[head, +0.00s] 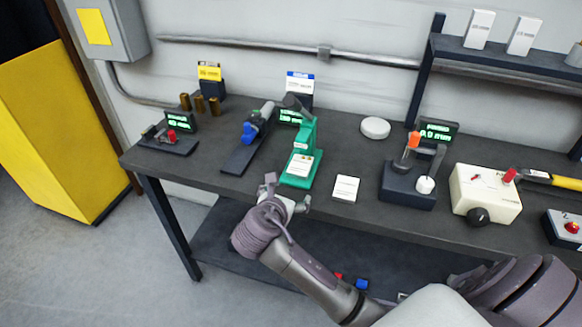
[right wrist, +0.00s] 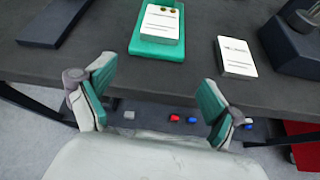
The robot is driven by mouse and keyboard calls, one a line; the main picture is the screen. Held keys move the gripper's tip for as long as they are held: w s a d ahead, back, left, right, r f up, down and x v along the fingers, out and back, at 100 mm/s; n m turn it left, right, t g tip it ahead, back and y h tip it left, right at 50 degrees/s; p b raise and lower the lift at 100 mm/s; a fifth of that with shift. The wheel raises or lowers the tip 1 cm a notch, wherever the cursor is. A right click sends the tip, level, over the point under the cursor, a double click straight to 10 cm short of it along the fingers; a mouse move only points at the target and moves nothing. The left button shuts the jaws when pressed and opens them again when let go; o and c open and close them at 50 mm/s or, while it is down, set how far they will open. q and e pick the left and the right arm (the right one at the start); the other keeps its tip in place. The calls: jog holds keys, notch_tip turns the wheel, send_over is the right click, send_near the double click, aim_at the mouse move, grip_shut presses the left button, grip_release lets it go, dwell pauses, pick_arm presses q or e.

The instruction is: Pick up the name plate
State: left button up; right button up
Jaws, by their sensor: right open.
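A small white plate with printed lines (head: 345,188) lies flat near the front edge of the bench. It also shows at the upper right of the right wrist view (right wrist: 236,57). A second white printed plate (head: 300,165) sits on the base of a green press-like device (head: 308,135); it shows at the top middle of the right wrist view (right wrist: 160,23). I cannot tell which is the name plate. My right gripper (head: 287,192) is open and empty at the bench's front edge, apart from both plates. Its green-padded fingers (right wrist: 157,86) are spread wide. My left gripper is not in view.
The dark bench (head: 230,187) has a lower shelf with red and blue pieces. A dark fixture (head: 407,188) stands right of the loose plate, then a cream box (head: 485,195). A white round disc (head: 375,128) lies behind. A blue-ended tool (head: 252,130) stands left.

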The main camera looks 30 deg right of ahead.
notch_tip(320, 180, up, 3)
jog(key=n, duration=0.1)
send_near(300, 166)
jog(key=shift+t+h, duration=0.3)
jog(key=shift+h, duration=0.1)
jog(key=x, duration=0.4)
jog(key=shift+w+a+f, duration=0.1)
jog(key=shift+w, duration=0.05)
jog(key=x, duration=0.5)
jog(key=shift+f, duration=0.3)
jog(key=shift+s, duration=0.25)
jog(key=c, duration=1.2)
jog(key=shift+c, duration=0.5)
jog(key=shift+r, duration=0.15)
